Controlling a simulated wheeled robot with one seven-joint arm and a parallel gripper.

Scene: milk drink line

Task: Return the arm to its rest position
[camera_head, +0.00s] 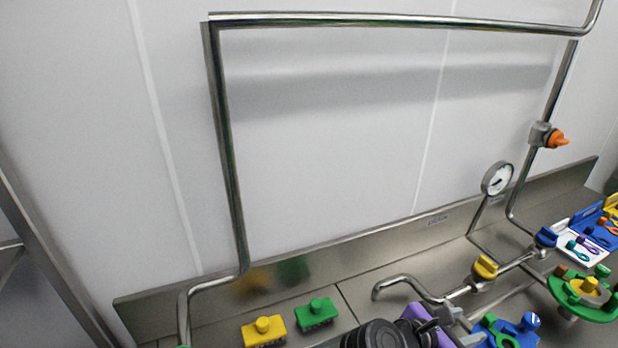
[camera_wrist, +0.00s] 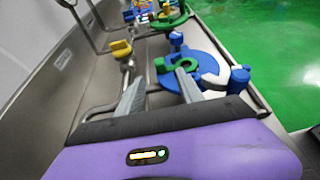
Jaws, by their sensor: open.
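My gripper (camera_wrist: 160,78) is open in the wrist view, its two grey fingers apart with nothing held between them. Its purple body fills the bottom of that view. In the head view my gripper (camera_head: 450,318) shows at the bottom edge, right of centre, beside dark parts of my arm. The fingers point over the steel counter toward a round blue fixture (camera_wrist: 205,67) with green and white parts. I cannot tell how high the fingers are above it. Most of my arm is out of view.
A yellow-handled valve (camera_head: 485,267) and a pressure gauge (camera_head: 497,179) stand on steel pipes near my gripper. Yellow (camera_head: 264,331) and green (camera_head: 316,313) brushes lie to its left. A green round rack (camera_head: 584,299) stands at right. A tall pipe frame (camera_head: 226,150) rises behind.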

